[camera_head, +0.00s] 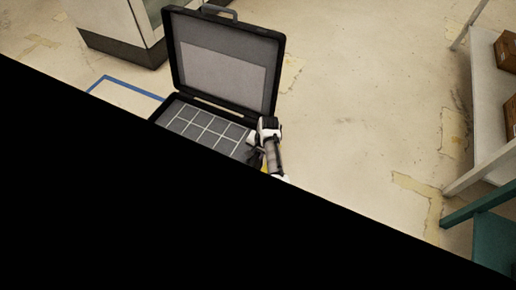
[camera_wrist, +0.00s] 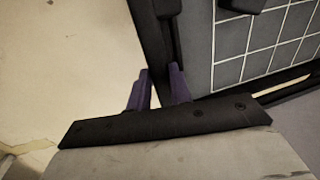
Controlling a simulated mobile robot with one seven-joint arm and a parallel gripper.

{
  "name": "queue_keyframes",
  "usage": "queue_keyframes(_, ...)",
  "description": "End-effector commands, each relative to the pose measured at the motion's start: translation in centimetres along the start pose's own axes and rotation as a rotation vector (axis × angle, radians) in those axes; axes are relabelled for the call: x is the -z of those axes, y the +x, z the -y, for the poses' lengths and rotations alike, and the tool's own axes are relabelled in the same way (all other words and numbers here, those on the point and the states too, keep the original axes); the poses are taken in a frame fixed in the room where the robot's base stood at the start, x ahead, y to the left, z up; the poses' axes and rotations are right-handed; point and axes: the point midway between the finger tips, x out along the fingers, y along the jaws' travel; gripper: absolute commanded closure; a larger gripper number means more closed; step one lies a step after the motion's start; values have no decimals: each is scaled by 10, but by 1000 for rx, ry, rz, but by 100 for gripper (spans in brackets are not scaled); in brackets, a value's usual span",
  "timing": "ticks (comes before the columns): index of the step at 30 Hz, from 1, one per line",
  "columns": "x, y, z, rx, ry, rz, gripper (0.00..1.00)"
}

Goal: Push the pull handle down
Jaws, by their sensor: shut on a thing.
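A black case (camera_head: 276,75) stands open on the floor in the head view, its lid raised. A grey handle (camera_head: 219,11) sits on the lid's top edge, well away from my gripper; I cannot tell whether it is the task's pull handle. My gripper (camera_head: 256,157) is low at the case's right side, partly hidden by my arm. In the wrist view, the purple fingers of my gripper (camera_wrist: 160,78) are closed on either side of a dark edge of the case (camera_wrist: 152,45). The gripped part is mostly hidden between the fingers.
A white cabinet (camera_head: 118,30) stands behind at the left. A shelf with brown boxes (camera_head: 506,52) and a teal unit (camera_head: 495,235) stand at the right. Floor between is clear. Black covers the head view's lower left.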

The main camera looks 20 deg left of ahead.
Motion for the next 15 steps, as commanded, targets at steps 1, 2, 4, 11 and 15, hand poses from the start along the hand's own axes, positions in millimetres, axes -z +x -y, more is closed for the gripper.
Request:
queue_keyframes(1, 0, 13, -2, -1, 0, 1, 100)
queue_keyframes(2, 0, 16, -3, -1, 0, 1, 100)
queue_keyframes(4, 0, 22, -4, -1, 0, 1, 100)
queue_keyframes(11, 0, 29, -6, 0, 1, 0, 100)
queue_keyframes(15, 0, 30, -6, 0, 1, -1, 100)
